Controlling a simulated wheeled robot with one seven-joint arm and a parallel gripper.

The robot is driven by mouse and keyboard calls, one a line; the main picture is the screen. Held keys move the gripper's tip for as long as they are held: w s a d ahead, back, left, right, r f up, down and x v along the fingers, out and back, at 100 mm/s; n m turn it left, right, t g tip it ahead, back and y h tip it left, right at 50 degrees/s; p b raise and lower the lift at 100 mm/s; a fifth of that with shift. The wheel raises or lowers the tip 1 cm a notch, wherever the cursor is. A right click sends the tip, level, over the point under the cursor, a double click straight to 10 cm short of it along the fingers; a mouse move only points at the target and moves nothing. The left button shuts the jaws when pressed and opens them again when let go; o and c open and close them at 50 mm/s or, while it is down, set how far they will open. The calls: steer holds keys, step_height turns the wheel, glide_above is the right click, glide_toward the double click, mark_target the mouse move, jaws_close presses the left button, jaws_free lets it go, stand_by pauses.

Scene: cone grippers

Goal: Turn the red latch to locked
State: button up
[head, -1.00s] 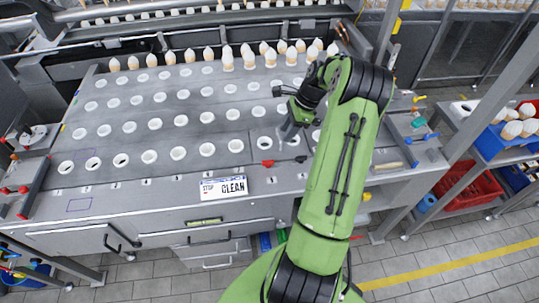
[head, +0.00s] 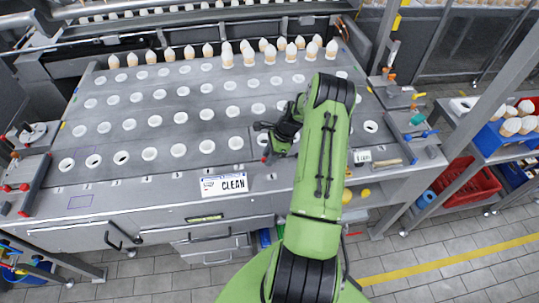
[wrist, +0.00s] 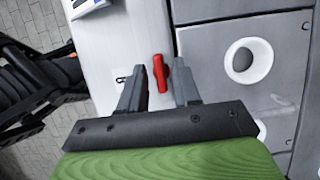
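The red latch (wrist: 160,73) is a short red handle on the light grey front strip of the table. In the wrist view it shows between the two fingertips of my gripper (wrist: 158,84), with a gap to each finger. The fingers are apart and hold nothing. I cannot tell how far above the latch the tips are. In the head view my gripper (head: 272,152) is low over the table's front edge and hides most of the latch; only a small red bit (head: 265,159) shows.
A sign reading "CLEAN" (head: 224,185) lies left of the gripper on the front strip. The table (head: 170,120) has rows of white-rimmed holes, with cones standing along the back. A yellow-handled tool (head: 388,163) lies to the right. A red crate (head: 468,185) is at far right.

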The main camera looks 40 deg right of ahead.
jaws_close()
steer(key=shift+n, duration=0.3)
steer(key=shift+w+d+f+n+g+b, duration=0.15)
steer(key=shift+n+g+b, duration=0.25)
steer(key=shift+n+b, duration=0.6)
steer(key=n+g+b, duration=0.1)
steer(key=n, duration=0.2)
steer(key=shift+n+y+b, duration=0.3)
steer(key=shift+y+b, duration=0.1)
steer(key=n+g+b, duration=0.2)
steer(key=n, duration=0.3)
steer(key=shift+w, duration=0.2)
steer(key=n+g, duration=0.1)
steer(key=n, duration=0.1)
steer(key=n+g+h+b, duration=0.1)
steer(key=n, duration=0.2)
steer(key=shift+w+r+n+h, duration=0.1)
steer(key=shift+r+n+h, duration=0.1)
steer(key=shift+n+h, duration=0.1)
steer(key=shift+b, duration=0.3)
steer(key=shift+o, duration=0.9)
jaws_free()
steer(key=shift+a, duration=0.2)
